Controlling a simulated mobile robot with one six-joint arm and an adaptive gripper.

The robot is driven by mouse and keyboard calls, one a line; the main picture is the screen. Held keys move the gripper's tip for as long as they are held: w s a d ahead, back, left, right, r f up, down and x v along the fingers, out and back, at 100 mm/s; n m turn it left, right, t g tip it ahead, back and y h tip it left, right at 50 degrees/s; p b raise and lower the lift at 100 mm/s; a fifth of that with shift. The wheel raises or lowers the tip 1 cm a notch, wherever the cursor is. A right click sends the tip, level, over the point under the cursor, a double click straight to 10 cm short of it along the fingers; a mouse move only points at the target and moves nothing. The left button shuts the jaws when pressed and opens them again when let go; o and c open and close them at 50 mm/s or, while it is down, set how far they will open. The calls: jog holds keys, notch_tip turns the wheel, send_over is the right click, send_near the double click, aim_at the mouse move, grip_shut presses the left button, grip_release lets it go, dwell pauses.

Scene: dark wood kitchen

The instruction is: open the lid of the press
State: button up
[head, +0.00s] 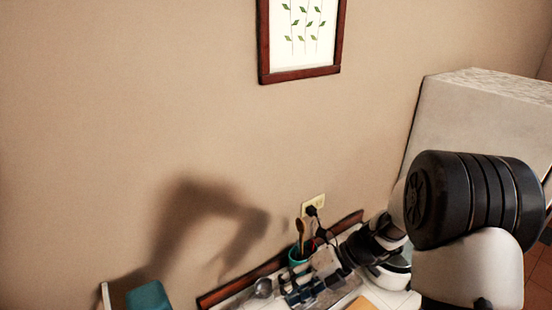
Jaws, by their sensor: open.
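My gripper (312,291) shows small and dark at the bottom of the head view, low over the counter. Its jaws look open, with nothing clearly between them. My arm reaches down to it from the lower right and covers part of the counter. I cannot make out a press or its lid for sure. A white rounded form with a dark band is partly hidden beside my arm, and I cannot tell what it is.
A teal cup (299,255) with wooden utensils stands by the wall, below an outlet (313,206) with a black plug. A teal object (149,295) is at the lower left. A large pale box-shaped unit (480,110) stands at right. A framed picture (302,38) hangs above.

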jog(key=s+d+f+n+t+h+b, duration=0.2)
jog(key=s+d+n+h+b, duration=0.3)
jog(key=s+n+b, duration=0.5)
jog(key=s+d+f+n+t+h+b, duration=0.2)
jog(key=s+n+b, duration=0.8)
jog(key=n, duration=1.3)
jog(key=d+t+h, duration=0.1)
jog(key=d+h, duration=0.1)
jog(key=d, duration=0.1)
jog(key=shift+s+d+f+n+h, duration=0.2)
jog(key=shift+f+n+h, duration=0.2)
